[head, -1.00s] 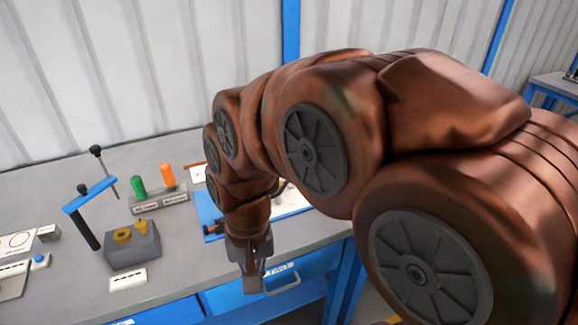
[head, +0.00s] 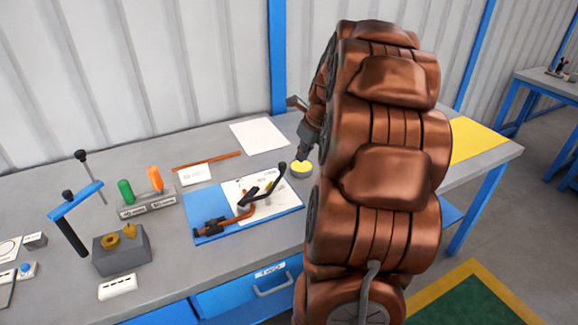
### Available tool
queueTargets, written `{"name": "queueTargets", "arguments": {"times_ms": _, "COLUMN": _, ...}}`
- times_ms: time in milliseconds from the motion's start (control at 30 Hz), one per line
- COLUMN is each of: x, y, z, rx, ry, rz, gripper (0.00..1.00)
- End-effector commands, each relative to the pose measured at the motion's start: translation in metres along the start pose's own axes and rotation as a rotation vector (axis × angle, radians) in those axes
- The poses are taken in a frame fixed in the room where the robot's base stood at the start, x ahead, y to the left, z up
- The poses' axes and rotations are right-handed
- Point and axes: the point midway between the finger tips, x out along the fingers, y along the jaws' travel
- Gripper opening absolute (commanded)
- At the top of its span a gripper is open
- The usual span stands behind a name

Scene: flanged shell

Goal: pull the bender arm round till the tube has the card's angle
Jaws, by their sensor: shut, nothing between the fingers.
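The bender stands on a blue base plate (head: 291,226) on the bench. Its dark bender arm (head: 268,187) slants up to the right and ends in a black knob (head: 282,166). A copper-coloured tube (head: 232,219) lies in the bender, its left part by a dark clamp (head: 211,227). A printed white sheet (head: 233,189) lies under the bender; its marks are too small to read. A small white card (head: 196,174) stands behind the plate, its print unreadable. My gripper (head: 301,155) is shut and empty, behind and right of the knob, apart from it.
A yellow-topped round pot (head: 301,169) is right below my gripper. A blank white paper (head: 258,136) and a copper rod (head: 206,161) lie behind. Green (head: 125,191) and orange (head: 155,178) handles stand in a holder. A grey block (head: 122,252) and blue-barred stand (head: 75,199) are left.

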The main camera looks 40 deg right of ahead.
Motion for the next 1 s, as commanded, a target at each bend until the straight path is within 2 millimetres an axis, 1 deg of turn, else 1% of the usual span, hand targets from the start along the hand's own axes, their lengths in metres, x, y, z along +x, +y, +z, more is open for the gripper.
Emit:
{"name": "queueTargets", "arguments": {"times_ms": 33, "x": 0.0, "y": -0.008, "z": -0.001, "rx": 0.04, "ry": -0.005, "rz": -0.007, "gripper": 0.0}}
{"name": "queueTargets", "arguments": {"times_ms": 100, "x": 0.001, "y": -0.014, "z": -0.002, "rx": 0.075, "ry": -0.009, "rz": -0.011, "gripper": 0.0}}
{"name": "queueTargets", "arguments": {"times_ms": 167, "x": 0.004, "y": -0.016, "z": -0.002, "rx": 0.088, "ry": -0.009, "rz": -0.011, "gripper": 0.0}}
{"name": "queueTargets", "arguments": {"times_ms": 267, "x": 0.013, "y": -0.015, "z": -0.002, "rx": 0.091, "ry": -0.008, "rz": -0.009, "gripper": 0.0}}
{"name": "queueTargets", "arguments": {"times_ms": 700, "x": 0.083, "y": -0.015, "z": -0.001, "rx": 0.087, "ry": -0.006, "rz": -0.008, "gripper": 0.0}}
{"name": "queueTargets", "arguments": {"times_ms": 833, "x": 0.1, "y": -0.015, "z": -0.001, "rx": 0.087, "ry": -0.009, "rz": -0.01, "gripper": 0.0}}
{"name": "queueTargets", "arguments": {"times_ms": 900, "x": 0.102, "y": -0.017, "z": 0.009, "rx": 0.084, "ry": -0.011, "rz": -0.012, "gripper": 0.0}}
{"name": "queueTargets", "arguments": {"times_ms": 1000, "x": 0.107, "y": -0.017, "z": 0.019, "rx": 0.086, "ry": -0.009, "rz": -0.011, "gripper": 0.0}}
